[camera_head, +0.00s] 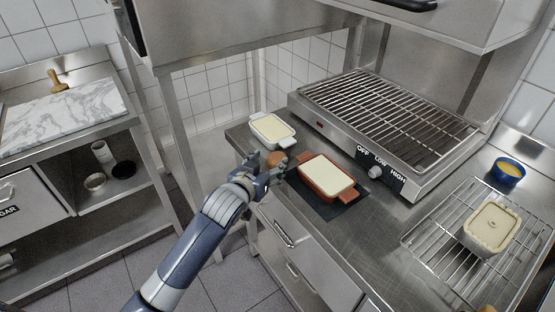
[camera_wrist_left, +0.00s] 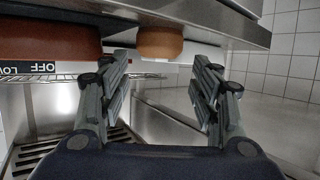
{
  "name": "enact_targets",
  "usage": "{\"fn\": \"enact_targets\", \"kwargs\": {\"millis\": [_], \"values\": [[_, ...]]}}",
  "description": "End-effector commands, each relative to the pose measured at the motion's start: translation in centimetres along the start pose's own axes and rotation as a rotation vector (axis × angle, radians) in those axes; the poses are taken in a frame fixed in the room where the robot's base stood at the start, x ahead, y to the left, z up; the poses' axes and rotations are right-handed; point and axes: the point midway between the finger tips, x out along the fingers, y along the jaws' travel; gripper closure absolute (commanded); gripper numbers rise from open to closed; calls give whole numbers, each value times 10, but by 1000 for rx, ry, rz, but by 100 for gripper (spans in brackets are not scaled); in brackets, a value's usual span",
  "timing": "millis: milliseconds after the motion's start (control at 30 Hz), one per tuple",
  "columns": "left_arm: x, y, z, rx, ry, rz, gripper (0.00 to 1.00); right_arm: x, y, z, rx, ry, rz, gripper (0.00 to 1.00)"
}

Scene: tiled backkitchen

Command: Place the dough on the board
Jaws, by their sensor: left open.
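A small rounded orange-brown piece (camera_head: 277,158), possibly the dough, is at the counter's left edge. In the left wrist view it shows (camera_wrist_left: 160,42) ahead of and between my fingertips, seemingly not clamped. My left gripper (camera_head: 268,172) is open around or just before this piece; its fingers show on both sides in the wrist view (camera_wrist_left: 160,80). Whether they touch it I cannot tell. A grey-veined white marble slab (camera_head: 65,118), likely the board, lies flat on the left table. My right gripper is not in view.
A white dish (camera_head: 272,130) and a terracotta dish (camera_head: 327,180), both with pale filling, stand near my gripper. A grill (camera_head: 390,105) stands behind them. A floor gap separates the counters.

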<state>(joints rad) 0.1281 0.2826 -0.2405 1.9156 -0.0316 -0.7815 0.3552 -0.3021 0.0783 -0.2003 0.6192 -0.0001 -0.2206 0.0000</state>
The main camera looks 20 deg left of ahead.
Motion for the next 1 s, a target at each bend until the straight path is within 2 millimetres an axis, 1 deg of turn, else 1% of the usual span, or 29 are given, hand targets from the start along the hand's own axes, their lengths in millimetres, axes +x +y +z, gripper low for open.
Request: {"fn": "enact_targets", "kwargs": {"millis": [267, 500, 633, 767, 967, 1000], "values": [[15, 0, -1, -1, 0, 0, 43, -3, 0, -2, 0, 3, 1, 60], [44, 2, 1, 1, 0, 0, 43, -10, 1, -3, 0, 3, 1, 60], [55, 2, 2, 0, -1, 0, 43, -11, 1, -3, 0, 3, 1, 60], [60, 2, 2, 0, 1, 1, 43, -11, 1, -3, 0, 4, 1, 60], [60, 2, 2, 0, 0, 1, 43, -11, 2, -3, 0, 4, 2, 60], [60, 2, 2, 0, 0, 1, 47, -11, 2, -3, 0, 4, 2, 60]]}}
